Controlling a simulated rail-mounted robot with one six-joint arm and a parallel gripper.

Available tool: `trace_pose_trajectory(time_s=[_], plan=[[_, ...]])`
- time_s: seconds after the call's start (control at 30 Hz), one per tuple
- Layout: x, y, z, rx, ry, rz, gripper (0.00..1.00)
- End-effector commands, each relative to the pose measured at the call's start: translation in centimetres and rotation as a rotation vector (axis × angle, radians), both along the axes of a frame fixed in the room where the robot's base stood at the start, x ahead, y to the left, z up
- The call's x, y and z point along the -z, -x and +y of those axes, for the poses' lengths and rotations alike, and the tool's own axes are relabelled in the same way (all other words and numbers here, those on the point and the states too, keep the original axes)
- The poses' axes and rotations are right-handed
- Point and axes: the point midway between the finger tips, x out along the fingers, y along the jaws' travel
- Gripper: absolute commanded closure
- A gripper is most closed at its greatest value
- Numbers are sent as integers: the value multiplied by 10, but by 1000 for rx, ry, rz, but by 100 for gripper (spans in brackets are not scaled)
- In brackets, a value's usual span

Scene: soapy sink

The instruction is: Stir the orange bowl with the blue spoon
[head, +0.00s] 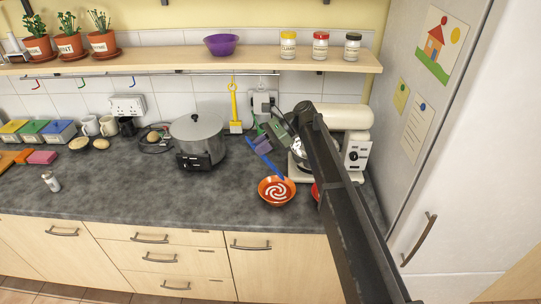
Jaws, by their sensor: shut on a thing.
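The orange bowl (263,193) stands on the dark worktop near its front edge, with a white swirl inside. The blue spoon (271,164) slants down from my gripper (265,146) toward the bowl. Its lower end meets the bowl's back right rim in the picture; I cannot tell whether it is inside or just above. My gripper is shut on the spoon's upper part, above and behind the bowl. My arm crosses the picture from the lower right.
A stand mixer (345,117) is behind my arm. A red object (315,192), mostly hidden by my arm, sits right of the bowl. A large pot (197,134) stands to the left. A yellow utensil (235,105) hangs behind. The worktop left of the bowl is clear.

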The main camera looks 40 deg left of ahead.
Motion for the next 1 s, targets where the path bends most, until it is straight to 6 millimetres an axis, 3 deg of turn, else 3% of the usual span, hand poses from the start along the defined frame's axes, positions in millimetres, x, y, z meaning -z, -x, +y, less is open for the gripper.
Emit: trace_pose_trajectory(time_s=[0.27, 0.67, 1.0], plan=[[-3, 1, 1, 5, -18, 29, 100], [28, 29, 11, 2, -18, 28, 100], [68, 8, 4, 5, -18, 27, 100]])
